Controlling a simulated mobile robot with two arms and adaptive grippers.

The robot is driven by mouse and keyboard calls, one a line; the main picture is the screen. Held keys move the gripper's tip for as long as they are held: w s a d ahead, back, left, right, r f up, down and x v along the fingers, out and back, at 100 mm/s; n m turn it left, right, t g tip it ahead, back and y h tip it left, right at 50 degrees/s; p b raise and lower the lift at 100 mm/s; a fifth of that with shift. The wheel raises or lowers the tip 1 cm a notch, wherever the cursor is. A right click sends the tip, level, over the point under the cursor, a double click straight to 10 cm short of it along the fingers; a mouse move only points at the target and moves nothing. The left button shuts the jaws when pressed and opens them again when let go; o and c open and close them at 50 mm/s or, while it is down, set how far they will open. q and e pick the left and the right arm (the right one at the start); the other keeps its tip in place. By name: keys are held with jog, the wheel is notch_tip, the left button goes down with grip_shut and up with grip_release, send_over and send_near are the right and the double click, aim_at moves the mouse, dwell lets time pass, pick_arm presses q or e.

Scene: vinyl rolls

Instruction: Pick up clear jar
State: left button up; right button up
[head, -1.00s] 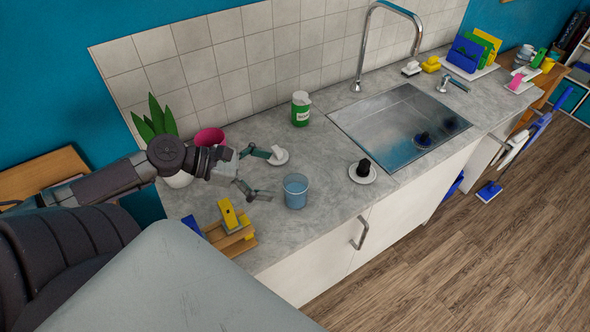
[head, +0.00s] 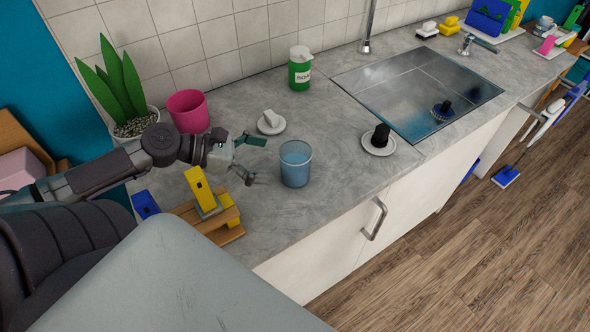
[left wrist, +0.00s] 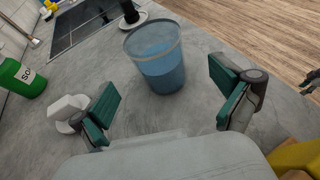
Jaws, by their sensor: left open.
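The clear jar (head: 296,163) is a see-through bluish cup standing upright on the grey counter. My left gripper (head: 256,160) is open just left of it in the head view, its fingers pointing toward the jar without touching it. In the left wrist view the jar (left wrist: 157,62) stands ahead, between and beyond the two green-padded fingers of the left gripper (left wrist: 166,98). The space between the fingers is empty. My right gripper is not seen in the head view.
A white dish with a white-handled item (head: 271,121) lies close behind the left gripper. A black-topped item on a saucer (head: 380,141) is right of the jar. A green soap container (head: 300,68), pink cup (head: 188,111), wooden block with yellow piece (head: 222,214) and sink (head: 415,92) surround bare counter.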

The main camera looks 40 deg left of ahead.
aim_at(296, 166)
pick_arm(q)
jog(key=shift+d+f, duration=0.1)
jog(key=shift+f, duration=0.4)
jog(key=shift+w+d+f, duration=0.1)
jog(key=shift+w+d, duration=0.05)
jog(key=shift+d, duration=0.05)
jog(key=shift+b+x, duration=0.4)
jog(key=shift+x, duration=0.5)
jog(key=b+x, duration=0.1)
jog(key=x, duration=0.2)
jog(key=shift+w+f, duration=0.15)
jog(key=shift+w, duration=0.2)
jog(key=shift+w+d+f, duration=0.35)
jog(key=shift+w+d, duration=0.1)
jog(key=shift+d, duration=0.05)
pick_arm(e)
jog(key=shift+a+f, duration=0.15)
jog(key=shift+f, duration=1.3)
pick_arm(q)
jog(key=shift+r, duration=0.1)
jog(key=c, duration=1.4)
